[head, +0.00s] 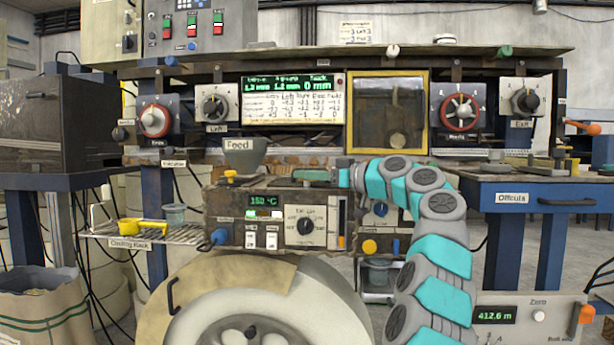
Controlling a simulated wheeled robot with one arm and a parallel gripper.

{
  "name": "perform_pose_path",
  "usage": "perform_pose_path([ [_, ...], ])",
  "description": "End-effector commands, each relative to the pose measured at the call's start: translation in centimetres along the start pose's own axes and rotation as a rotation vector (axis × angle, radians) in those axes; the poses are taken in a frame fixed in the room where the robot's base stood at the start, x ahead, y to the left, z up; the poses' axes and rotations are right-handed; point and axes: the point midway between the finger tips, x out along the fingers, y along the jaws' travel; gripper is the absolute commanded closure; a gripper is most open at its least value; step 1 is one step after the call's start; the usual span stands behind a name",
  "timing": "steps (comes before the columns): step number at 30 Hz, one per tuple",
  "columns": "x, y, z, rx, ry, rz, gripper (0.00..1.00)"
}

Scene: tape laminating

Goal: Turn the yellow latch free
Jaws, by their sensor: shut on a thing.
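A small yellow latch (230,175) stands at the top left corner of the brown machine box (225,203). My teal and grey arm comes up from the lower right and bends left over this box. My gripper (338,176) is at its end, small and partly hidden by the wrist. It is shut at the right end of a flat green piece (309,175) on top of the box. The exact grip is hard to see. The gripper is well to the right of the yellow latch and apart from it.
A grey Feed hopper (244,152) stands just behind the latch. A big pale roll (262,312) fills the space below the box. The cooling rack (185,236) at left holds a yellow scoop (142,226) and a small cup (174,213). A blue bench (540,196) stands right.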

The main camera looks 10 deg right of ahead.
Motion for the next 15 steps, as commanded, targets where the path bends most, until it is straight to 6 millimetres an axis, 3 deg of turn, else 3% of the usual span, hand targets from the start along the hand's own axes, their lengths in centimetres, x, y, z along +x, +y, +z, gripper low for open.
perform_pose_path([
  [1,-0.02,0.0,-0.08,0.0,0.002,0.001,0.82],
  [8,-0.01,0.01,-0.04,0.0,0.001,0.001,0.56],
  [15,-0.03,0.02,-0.02,0.0,0.001,0.001,0.55],
])
